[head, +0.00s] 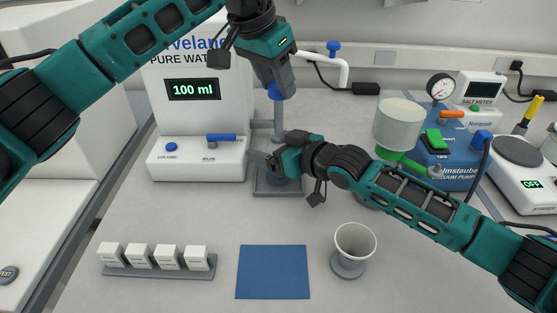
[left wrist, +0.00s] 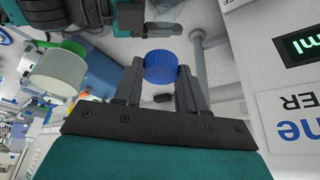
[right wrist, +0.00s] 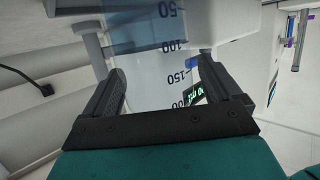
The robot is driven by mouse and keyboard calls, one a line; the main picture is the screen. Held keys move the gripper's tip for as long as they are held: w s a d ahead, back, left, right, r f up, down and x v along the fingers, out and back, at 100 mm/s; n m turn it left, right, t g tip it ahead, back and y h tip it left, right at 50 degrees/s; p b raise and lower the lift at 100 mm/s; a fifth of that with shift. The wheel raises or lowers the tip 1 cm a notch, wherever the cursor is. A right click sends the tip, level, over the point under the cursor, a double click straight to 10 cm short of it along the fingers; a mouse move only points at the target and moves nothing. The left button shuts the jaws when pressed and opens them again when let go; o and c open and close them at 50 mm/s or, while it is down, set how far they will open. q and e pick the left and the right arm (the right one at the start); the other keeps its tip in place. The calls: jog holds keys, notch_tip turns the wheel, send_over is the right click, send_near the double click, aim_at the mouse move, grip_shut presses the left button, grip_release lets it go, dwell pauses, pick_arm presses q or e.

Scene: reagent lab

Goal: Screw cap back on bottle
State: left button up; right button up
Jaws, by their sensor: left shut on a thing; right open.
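A blue cap (head: 275,92) is held by my left gripper (head: 279,86), high above the grey stand. The cap (left wrist: 161,68) sits between both fingertips in the left wrist view. The clear bottle (right wrist: 150,75) carries volume marks and blue liquid, and shows between the fingers of my right gripper (right wrist: 162,68). The right gripper (head: 268,161) is open beside the bottle, low at the stand. The gripper hides most of the bottle in the head view. I cannot tell whether the fingers touch it. The cap and the bottle are apart.
The water dispenser (head: 198,158) reading 100 ml stands behind left. A grey stand plate (head: 292,190) is under the bottle. A white funnel-like cup (head: 355,243), a blue mat (head: 272,272) and a rack of white boxes (head: 156,271) are in front. A vacuum pump (head: 455,172) stands right.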

jog(key=shift+w, duration=0.15)
jog(key=c, duration=1.5)
pick_arm(q)
jog(key=shift+f, duration=2.5)
pick_arm(e)
jog(key=shift+c, duration=0.2)
